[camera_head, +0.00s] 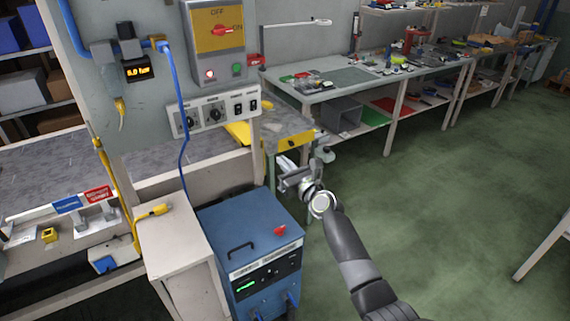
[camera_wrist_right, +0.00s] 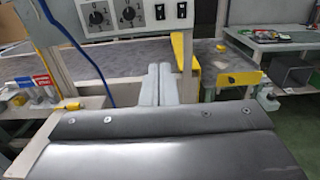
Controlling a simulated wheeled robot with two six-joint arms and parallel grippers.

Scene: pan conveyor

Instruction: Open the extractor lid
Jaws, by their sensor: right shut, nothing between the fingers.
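A blue box-shaped unit (camera_head: 245,225), which looks like the extractor, stands on the floor at lower centre in the head view. Its flat top is down and shut, with a black handle (camera_head: 241,248) and a red knob (camera_head: 280,230) on it. A green display shows on its front. My right gripper (camera_head: 284,166) is above and behind the unit's right rear corner, apart from it. In the wrist view the right gripper's grey fingers (camera_wrist_right: 155,90) are together and empty. My left gripper is in neither view.
A grey-white cabinet (camera_head: 168,222) stands left of the unit, with a yellow connector on top. A panel with dials and switches (camera_head: 217,112) and a blue hose hang behind. A yellow-edged table (camera_head: 283,143) is close behind my right gripper. Green floor (camera_head: 440,190) on the right is mostly clear.

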